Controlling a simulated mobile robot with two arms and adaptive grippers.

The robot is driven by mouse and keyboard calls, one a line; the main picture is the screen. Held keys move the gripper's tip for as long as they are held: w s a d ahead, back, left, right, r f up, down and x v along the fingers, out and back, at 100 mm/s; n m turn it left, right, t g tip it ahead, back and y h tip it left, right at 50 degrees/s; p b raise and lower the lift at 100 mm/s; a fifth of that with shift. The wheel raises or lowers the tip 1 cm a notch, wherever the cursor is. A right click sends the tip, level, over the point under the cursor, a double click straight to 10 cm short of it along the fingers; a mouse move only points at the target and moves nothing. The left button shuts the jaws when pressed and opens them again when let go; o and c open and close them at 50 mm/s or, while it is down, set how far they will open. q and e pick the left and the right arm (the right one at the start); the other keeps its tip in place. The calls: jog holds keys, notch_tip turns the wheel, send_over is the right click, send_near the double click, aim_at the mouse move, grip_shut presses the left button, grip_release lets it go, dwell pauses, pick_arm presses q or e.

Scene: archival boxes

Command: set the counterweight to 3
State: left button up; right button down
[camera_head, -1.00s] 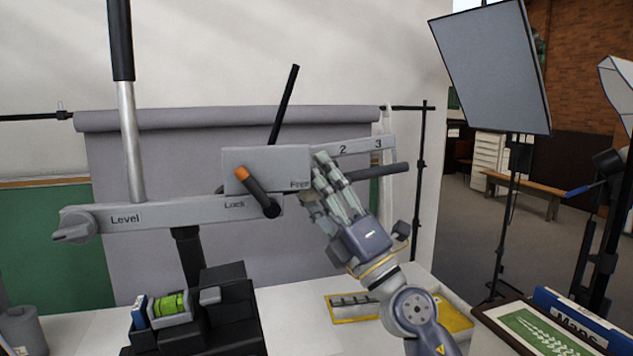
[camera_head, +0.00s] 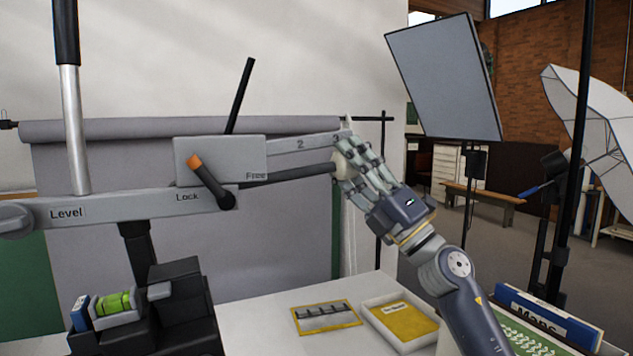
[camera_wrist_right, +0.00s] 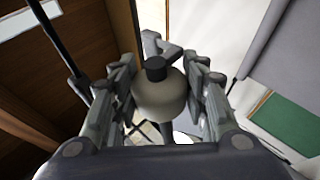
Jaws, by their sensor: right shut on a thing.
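The counterweight (camera_head: 341,166) is a cream rounded weight on a dark rod (camera_head: 290,175). My right gripper (camera_head: 352,165) is shut on it, close below the 3 on the grey scale bar (camera_head: 315,142); fingers partly cover weight and numeral. In the right wrist view, the counterweight (camera_wrist_right: 158,92) sits between the fingers (camera_wrist_right: 160,95), with a dark rod end poking out. The numeral 2 (camera_head: 300,144) is clear. The grey block (camera_head: 240,153) reads Free; Lock is printed on the beam (camera_head: 120,205). The orange-tipped lever (camera_head: 210,180) leans up and left. My left gripper is out of view.
On the white table lie a yellow-framed strip (camera_head: 326,317) and a white tray (camera_head: 372,327) with a yellow folder. A Maps box (camera_head: 540,322) is at front right. Light stands are behind.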

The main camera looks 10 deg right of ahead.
jog(key=shift+w+d, duration=0.1)
jog(key=shift+d, duration=0.2)
jog(key=c, duration=1.2)
grip_release()
jog(key=shift+s+d+f, duration=0.25)
jog(key=shift+d+f, duration=0.05)
jog(key=shift+f, duration=0.15)
jog(key=v, duration=1.1)
jog(key=shift+d+r, duration=0.1)
jog(key=shift+r, duration=0.05)
